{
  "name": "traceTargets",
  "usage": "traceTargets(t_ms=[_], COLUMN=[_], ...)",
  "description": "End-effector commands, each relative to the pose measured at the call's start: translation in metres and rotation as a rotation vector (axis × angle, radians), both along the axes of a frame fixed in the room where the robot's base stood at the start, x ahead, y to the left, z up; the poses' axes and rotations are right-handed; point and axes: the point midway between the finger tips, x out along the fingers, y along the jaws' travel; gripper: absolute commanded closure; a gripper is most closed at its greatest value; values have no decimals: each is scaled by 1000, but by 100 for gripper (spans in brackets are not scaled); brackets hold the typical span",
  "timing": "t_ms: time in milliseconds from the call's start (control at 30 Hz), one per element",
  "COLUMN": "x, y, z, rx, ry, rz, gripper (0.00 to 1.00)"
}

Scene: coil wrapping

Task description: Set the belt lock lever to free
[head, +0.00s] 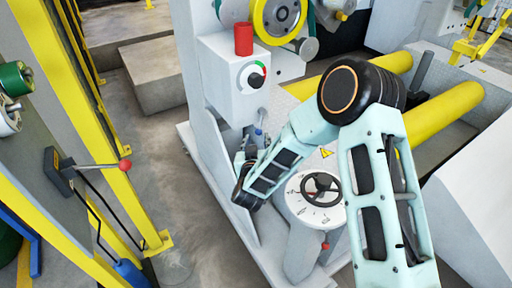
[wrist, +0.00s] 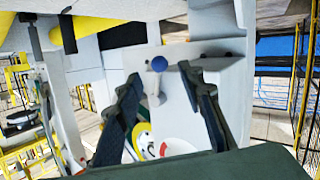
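A short grey lever with a blue ball knob (wrist: 158,64) sticks out from the white box, beside its dial, and looks like the belt lock lever. In the head view the lever (head: 261,116) hangs below the dial, partly hidden by my gripper (head: 254,143). In the wrist view my gripper (wrist: 163,76) is open, with one dark finger on each side of the lever and a gap showing to both. I cannot tell if the fingers reach the knob in depth. The lever's markings are not readable.
The white control box (head: 222,83) carries a red-green dial (head: 252,76) and a red cylinder (head: 243,39). A round pedestal with a black handwheel (head: 320,187) stands below my arm. A red-knobbed lever (head: 125,165) sits by the yellow frame at left. Floor between is clear.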

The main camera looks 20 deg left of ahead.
Motion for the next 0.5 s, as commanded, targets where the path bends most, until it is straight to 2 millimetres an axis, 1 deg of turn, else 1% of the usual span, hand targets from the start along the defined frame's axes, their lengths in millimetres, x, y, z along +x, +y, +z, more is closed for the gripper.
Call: traceTargets(t_ms=[33,200,333,500], x=[-10,-35,-46,-49], y=[-1,-7,-9,-11], z=[2,9,11,12], rx=[-2,0,0,1], ry=[1,0,1,0], rz=[3,2,1,0], gripper=[64,64,64,64])
